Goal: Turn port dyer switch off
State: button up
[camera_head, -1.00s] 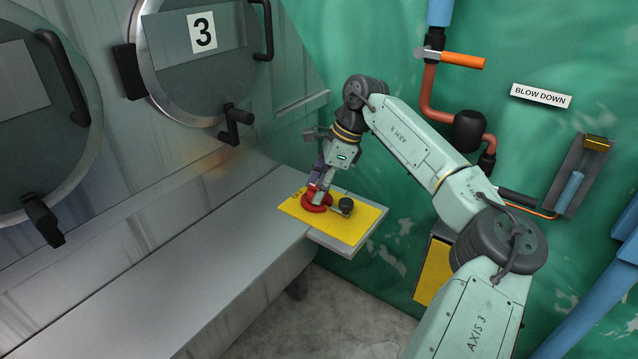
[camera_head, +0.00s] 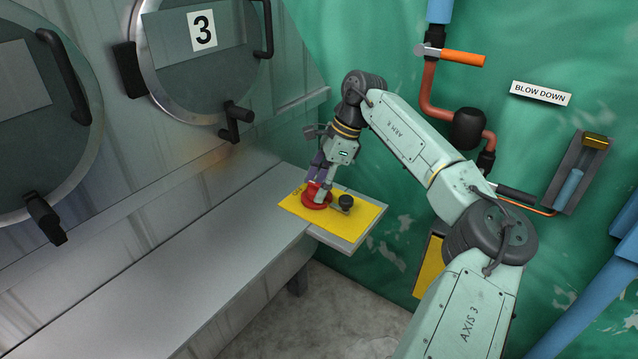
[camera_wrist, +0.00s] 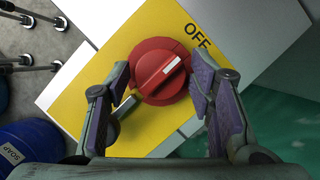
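The switch is a round red rotary knob (camera_wrist: 161,72) with a raised ridge and a white mark, on a yellow plate (camera_wrist: 75,100) in the wrist view. The white mark points to the upper right, a little below the printed OFF label (camera_wrist: 197,36). In the head view the red knob (camera_head: 316,197) sits on the yellow plate (camera_head: 365,213) at the bench end. My gripper (camera_wrist: 160,82) is open, with its purple-padded fingers on either side of the knob and gaps to the ridge. In the head view my gripper (camera_head: 317,186) is right at the knob; contact cannot be told.
A grey bench (camera_head: 200,260) runs left beneath round doors, one marked 3 (camera_head: 203,31). The green wall carries pipes and an orange-handled valve (camera_head: 462,58).

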jog(key=shift+o, duration=0.9)
jog(key=v, duration=1.2)
jog(key=shift+a, duration=0.1)
